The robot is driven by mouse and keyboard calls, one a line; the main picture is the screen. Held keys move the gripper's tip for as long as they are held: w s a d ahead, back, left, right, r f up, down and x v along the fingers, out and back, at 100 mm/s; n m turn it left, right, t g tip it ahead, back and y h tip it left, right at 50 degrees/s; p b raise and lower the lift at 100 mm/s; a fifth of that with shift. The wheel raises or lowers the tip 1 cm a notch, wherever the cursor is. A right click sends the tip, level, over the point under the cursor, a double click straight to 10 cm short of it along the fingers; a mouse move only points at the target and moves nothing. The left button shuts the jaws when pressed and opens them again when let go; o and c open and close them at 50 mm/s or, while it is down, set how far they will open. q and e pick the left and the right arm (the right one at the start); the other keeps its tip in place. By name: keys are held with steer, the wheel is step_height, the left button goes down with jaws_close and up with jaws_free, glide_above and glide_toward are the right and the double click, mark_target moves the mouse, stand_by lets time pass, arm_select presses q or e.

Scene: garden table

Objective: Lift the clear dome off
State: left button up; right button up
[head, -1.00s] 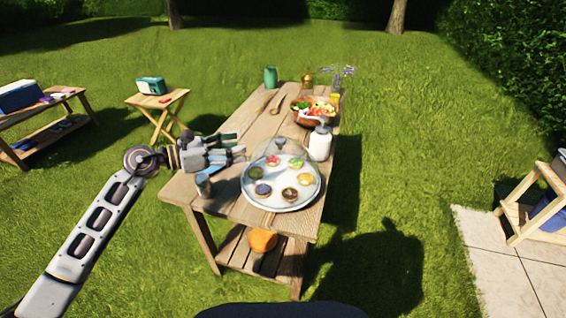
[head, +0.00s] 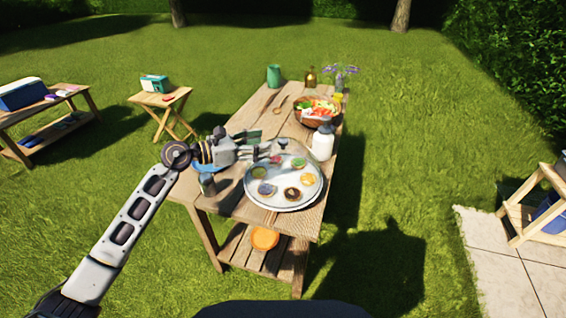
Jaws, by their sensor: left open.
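The clear dome (head: 284,144) covers a round pale tray (head: 283,206) at the near end of the wooden table; its outline is faint, with a small knob on top. Several colourful round tarts (head: 291,194) sit on the tray under it. My left gripper (head: 263,145) is open, at the upper left of the dome, with its fingers pointing right toward the knob. I cannot tell whether the fingers touch the dome. My right gripper is not in view.
A white bottle (head: 322,145) stands close behind the tray on the right, with a salad bowl (head: 316,111) beyond it. A cup (head: 207,184) stands at the table's left edge, below my gripper.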

arm_select(q)
steer(key=shift+w+d+f, duration=0.1)
steer(key=shift+w+d, duration=0.2)
steer(key=shift+d, duration=0.35)
steer(key=shift+w+d, duration=0.1)
steer(key=shift+d, duration=0.05)
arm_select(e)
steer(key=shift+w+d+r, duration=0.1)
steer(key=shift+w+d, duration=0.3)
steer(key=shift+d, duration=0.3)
